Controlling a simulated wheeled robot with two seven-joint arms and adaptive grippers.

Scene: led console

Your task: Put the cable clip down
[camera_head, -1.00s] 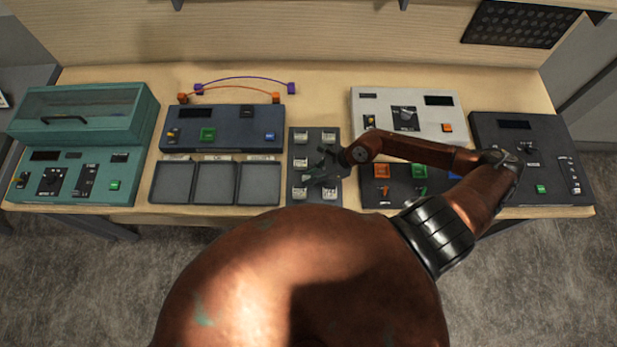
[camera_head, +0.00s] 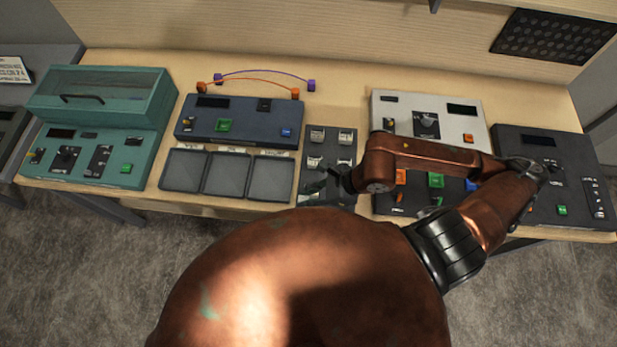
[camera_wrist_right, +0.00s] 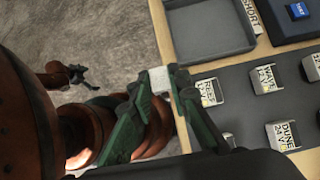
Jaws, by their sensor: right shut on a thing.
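A small pale block, the cable clip (camera_wrist_right: 158,80), is between the fingertips of my right gripper (camera_wrist_right: 165,92) in the right wrist view. The right gripper is shut on it, beside the table's front edge in that view. In the head view the right gripper (camera_head: 325,188) is over the near part of the dark clip panel (camera_head: 331,148), and the held clip cannot be made out. Several labelled clips sit on the panel, such as one (camera_head: 317,135) at its back. A small dark gripper, my left one (camera_wrist_right: 78,76), shows far below in the wrist view; its jaws are unclear.
Three shallow grey trays (camera_head: 228,152) lie left of the panel, below a blue console (camera_head: 240,130). A teal console (camera_head: 85,160) stands far left, a white console (camera_head: 455,108) and black console (camera_head: 515,145) right. Orange and purple cables (camera_head: 265,73) arch behind.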

